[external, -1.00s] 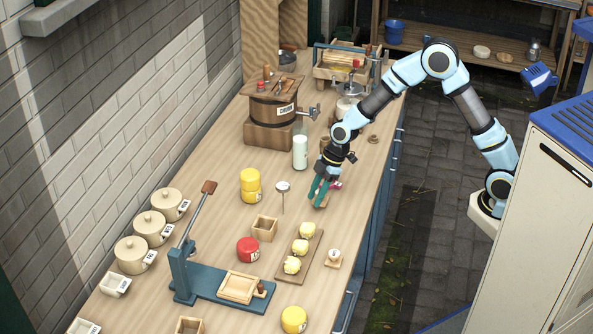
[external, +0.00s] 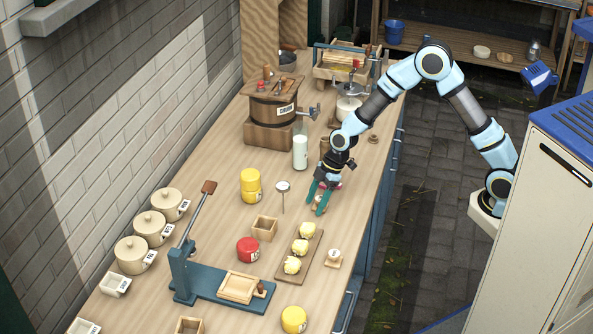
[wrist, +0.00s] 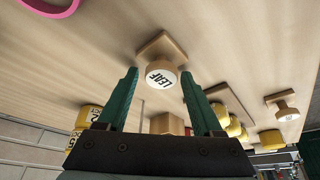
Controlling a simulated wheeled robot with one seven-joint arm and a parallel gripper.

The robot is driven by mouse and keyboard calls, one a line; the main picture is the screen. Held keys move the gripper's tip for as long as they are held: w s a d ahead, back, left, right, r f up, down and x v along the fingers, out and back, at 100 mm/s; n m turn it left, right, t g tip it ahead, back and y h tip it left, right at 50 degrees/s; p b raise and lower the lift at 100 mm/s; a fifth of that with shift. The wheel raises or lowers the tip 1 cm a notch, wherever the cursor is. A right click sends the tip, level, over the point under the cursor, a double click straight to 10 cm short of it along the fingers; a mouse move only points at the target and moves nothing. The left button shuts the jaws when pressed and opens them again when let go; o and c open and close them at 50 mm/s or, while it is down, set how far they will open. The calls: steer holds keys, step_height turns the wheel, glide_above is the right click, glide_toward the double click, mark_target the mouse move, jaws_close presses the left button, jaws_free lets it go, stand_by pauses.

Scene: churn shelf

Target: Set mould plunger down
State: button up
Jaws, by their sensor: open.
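The mould plunger is a round wooden knob marked LEAF (wrist: 160,74) on a square wooden plate (wrist: 166,44). It rests on the wooden counter, and the wrist view shows it upside down. In the external view it is mostly hidden by the green fingers. My gripper (external: 318,207) is open over it, near the counter's right edge. In the wrist view the gripper's fingertips (wrist: 161,72) are on either side of the knob, with a visible gap on each side.
A similar plunger (external: 333,259) stands nearer the camera, beside a board (external: 314,254) with several butter pats. A wooden box (external: 264,228), a small upright stand (external: 283,188) and a milk bottle (external: 300,153) are left of my gripper. A pink ring (wrist: 48,5) lies close by.

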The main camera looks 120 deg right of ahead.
steer(key=shift+r, duration=0.15)
steer(key=b+v, duration=0.2)
steer(key=v, duration=1)
steer(key=a+f+g, duration=0.2)
steer(key=a, duration=1.4)
steer(key=s+a+f, duration=0.1)
steer(key=s+a, duration=0.3)
steer(key=a, duration=0.4)
steer(key=s+a+f+g, duration=0.1)
steer(key=s+a, duration=0.3)
steer(key=a, duration=0.4)
steer(key=shift+s+a+f+m, duration=0.25)
steer(key=shift+a+f+m, duration=0.1)
steer(key=shift+m, duration=0.05)
